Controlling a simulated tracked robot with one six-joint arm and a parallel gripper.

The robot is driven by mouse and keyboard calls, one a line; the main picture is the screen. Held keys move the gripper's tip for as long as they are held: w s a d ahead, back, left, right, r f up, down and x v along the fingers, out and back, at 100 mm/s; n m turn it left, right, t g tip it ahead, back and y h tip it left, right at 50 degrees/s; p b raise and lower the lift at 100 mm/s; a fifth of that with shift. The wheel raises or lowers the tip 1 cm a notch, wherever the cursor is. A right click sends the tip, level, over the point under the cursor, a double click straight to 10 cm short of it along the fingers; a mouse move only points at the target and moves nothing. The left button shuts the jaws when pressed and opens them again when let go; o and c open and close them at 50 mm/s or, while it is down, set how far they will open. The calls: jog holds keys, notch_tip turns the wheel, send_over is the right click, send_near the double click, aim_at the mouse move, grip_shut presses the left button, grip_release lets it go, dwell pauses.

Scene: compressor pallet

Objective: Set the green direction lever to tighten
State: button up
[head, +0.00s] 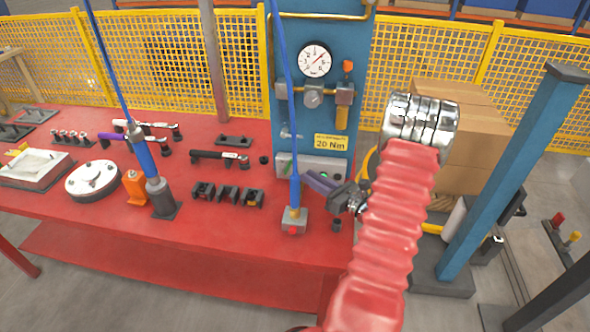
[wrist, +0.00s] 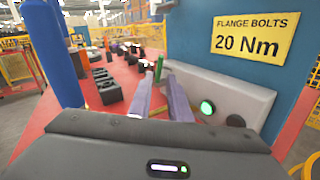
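A small upright green piece (wrist: 159,68), which looks like the direction lever, shows in the wrist view just beyond my fingertips, near the far end of the grey control box (wrist: 225,92). Its setting cannot be read. My gripper (wrist: 159,84) has its two purple-grey fingers apart with a gap between them, and nothing is held. In the head view my gripper (head: 312,180) reaches left in front of the control box (head: 283,164). The lever is not clearly visible there. The box carries a lit green button (wrist: 207,107) and a black button (wrist: 236,120).
A blue tool (head: 295,188) hangs close to my fingertips, over a grey block (head: 294,222) on the red bench (head: 240,232). A blue panel (head: 275,120) with a gauge (head: 314,59) and yellow 20 Nm sign (head: 331,142) stands behind. Black sockets (head: 228,194) lie left.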

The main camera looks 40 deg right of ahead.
aim_at(288, 166)
jog(key=w, duration=0.7)
jog(key=shift+a, duration=0.35)
jog(key=shift+c, duration=0.7)
grip_shut()
